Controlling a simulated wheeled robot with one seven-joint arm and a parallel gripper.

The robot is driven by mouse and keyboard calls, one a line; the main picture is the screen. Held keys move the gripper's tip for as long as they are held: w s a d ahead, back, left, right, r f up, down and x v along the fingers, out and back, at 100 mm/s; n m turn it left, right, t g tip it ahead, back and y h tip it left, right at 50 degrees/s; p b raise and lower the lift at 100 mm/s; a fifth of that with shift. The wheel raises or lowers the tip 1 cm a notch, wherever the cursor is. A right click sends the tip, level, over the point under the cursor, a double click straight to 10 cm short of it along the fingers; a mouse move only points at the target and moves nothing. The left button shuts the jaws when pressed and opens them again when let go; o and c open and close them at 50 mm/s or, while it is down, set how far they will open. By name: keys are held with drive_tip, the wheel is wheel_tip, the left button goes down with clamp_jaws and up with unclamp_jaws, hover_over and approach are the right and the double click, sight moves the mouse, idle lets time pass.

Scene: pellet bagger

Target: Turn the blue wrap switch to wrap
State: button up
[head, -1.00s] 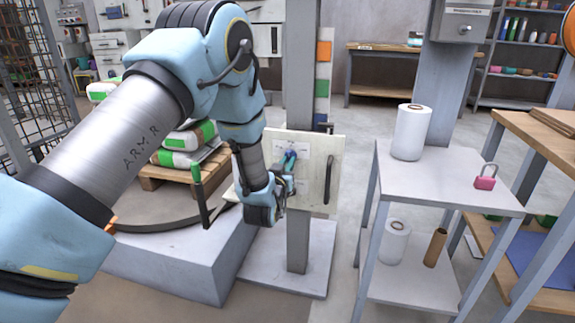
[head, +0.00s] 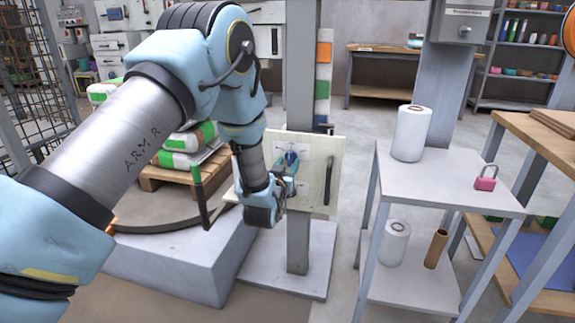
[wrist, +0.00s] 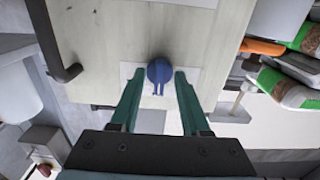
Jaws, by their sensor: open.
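The blue wrap switch (wrist: 160,72) is a round knob with a narrow grip on a white label plate, mounted on a pale panel (head: 318,172). In the head view the blue switch (head: 291,157) shows just beyond my fingertips. My gripper (wrist: 158,78) is open, with its two green fingers on either side of the knob and a visible gap on each side. In the head view my gripper (head: 286,172) is at the panel's left part. The label's writing is too small to read.
A dark handle (head: 328,180) sits on the panel's right side, and a post (head: 298,240) stands below it. A pallet with sacks (head: 185,160) is behind my arm. A grey cart (head: 440,180) with white rolls and a pink padlock (head: 486,183) stands right.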

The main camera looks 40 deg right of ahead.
drive_tip(key=shift+a, duration=0.1)
drive_tip(key=v, duration=1)
drive_tip(key=shift+s+a+p, duration=0.2)
drive_tip(key=shift+a+p, duration=0.05)
drive_tip(key=shift+p, duration=0.1)
drive_tip(key=shift+w, duration=0.1)
